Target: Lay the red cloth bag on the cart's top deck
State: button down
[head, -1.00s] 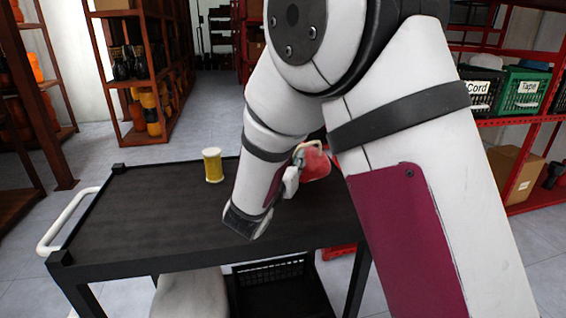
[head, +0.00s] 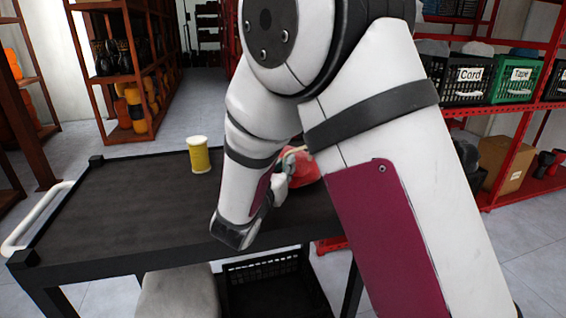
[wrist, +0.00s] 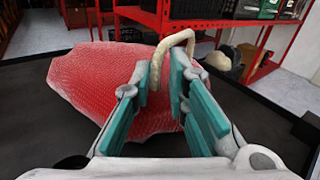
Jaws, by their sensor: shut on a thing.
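The red cloth bag (head: 304,168) is over the right part of the cart's top deck (head: 110,205), partly hidden behind my arm in the head view. In the wrist view the bag (wrist: 100,85) spreads out beyond and under my fingers, with a cream loop handle (wrist: 178,42) standing up from it. My gripper (wrist: 165,80) is shut on the bag at this handle, its teal pads on either side. My gripper (head: 281,180) is small in the head view. The bag is low over the dark deck; I cannot tell whether it rests on it.
A yellow spool (head: 199,155) stands on the deck left of my arm. The deck's left part is bare. A white push handle (head: 38,215) is at the left end. Red shelving (head: 530,120) with labelled crates stands behind on the right. A black crate (head: 270,285) is below the deck.

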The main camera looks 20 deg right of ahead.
jog(key=shift+f, duration=0.4)
jog(key=shift+f+b, duration=0.45)
jog(key=shift+b, duration=0.1)
jog(key=c, duration=1.5)
grip_release()
